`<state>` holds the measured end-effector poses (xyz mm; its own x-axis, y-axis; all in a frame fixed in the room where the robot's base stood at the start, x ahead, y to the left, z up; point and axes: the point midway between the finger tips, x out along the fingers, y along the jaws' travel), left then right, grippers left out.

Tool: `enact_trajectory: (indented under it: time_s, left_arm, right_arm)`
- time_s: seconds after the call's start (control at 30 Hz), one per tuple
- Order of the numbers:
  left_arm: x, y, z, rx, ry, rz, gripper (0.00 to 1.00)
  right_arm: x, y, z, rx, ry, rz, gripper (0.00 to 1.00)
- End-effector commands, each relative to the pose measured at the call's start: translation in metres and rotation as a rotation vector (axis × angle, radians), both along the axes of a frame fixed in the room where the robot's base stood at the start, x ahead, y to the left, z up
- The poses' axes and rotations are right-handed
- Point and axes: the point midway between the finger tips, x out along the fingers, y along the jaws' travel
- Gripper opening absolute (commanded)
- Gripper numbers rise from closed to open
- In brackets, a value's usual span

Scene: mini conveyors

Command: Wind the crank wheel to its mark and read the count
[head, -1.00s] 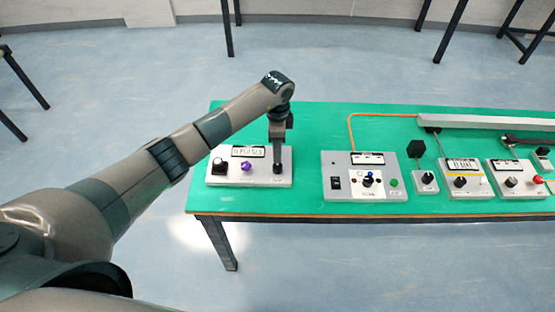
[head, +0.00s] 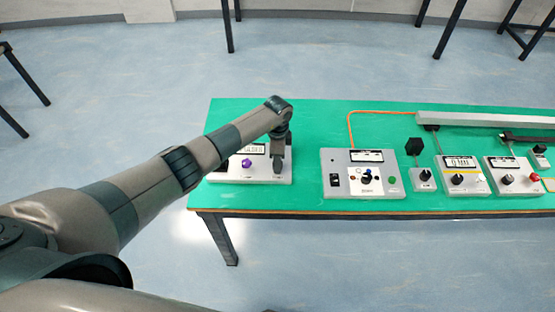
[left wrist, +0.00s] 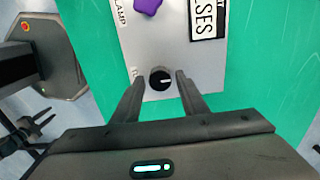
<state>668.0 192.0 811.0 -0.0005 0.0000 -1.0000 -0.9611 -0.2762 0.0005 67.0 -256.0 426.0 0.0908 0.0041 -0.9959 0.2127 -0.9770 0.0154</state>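A light grey box (head: 226,178) with a label ending in "SES" stands at the left end of the green table (head: 310,120). It carries a purple lobed knob (head: 247,163), also in the left wrist view (left wrist: 147,5), and a black round knob with a white pointer line (left wrist: 160,79). I cannot tell which part is the crank wheel. My left gripper (head: 278,168) points down over the box's right end. In the left wrist view its fingers (left wrist: 159,84) are apart, one on each side of the black knob, with gaps showing. My forearm hides the box's upper left.
A grey control box (head: 330,195) stands to the right, then a small knob box (head: 423,186) and two more panels (head: 463,189) (head: 515,187). A long grey bar (head: 480,121) lies at the back. Green table is clear between the first two boxes.

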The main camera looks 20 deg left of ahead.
Motion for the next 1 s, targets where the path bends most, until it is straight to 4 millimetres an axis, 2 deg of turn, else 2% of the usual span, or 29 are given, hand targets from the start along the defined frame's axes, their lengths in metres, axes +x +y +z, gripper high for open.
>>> enact_trajectory:
  time_s: [0.03, 0.13, 0.57, 0.77, 1.0]
  left_arm:
    - [0.000, 0.000, 0.000, 0.000, 0.000, 0.000, 0.26]
    - [0.000, 0.000, 0.000, 0.000, 0.000, 0.000, 0.04]
    - [0.000, 0.000, 0.000, 0.000, 0.000, -0.047, 0.04]
    - [0.000, 0.001, -0.001, 0.001, 0.000, -0.142, 0.04]
    - [0.001, 0.001, -0.002, 0.002, -0.001, -0.329, 0.04]
  right_arm:
    - [0.000, 0.000, 0.000, 0.000, 0.000, 0.000, 0.31]
    - [0.000, 0.000, 0.000, 0.000, 0.000, 0.000, 0.31]
    - [0.000, -0.001, -0.003, -0.001, 0.000, 0.001, 0.31]
    - [0.000, -0.001, -0.009, -0.001, 0.000, 0.001, 0.31]
    - [0.000, -0.001, -0.021, -0.001, 0.000, 0.001, 0.31]
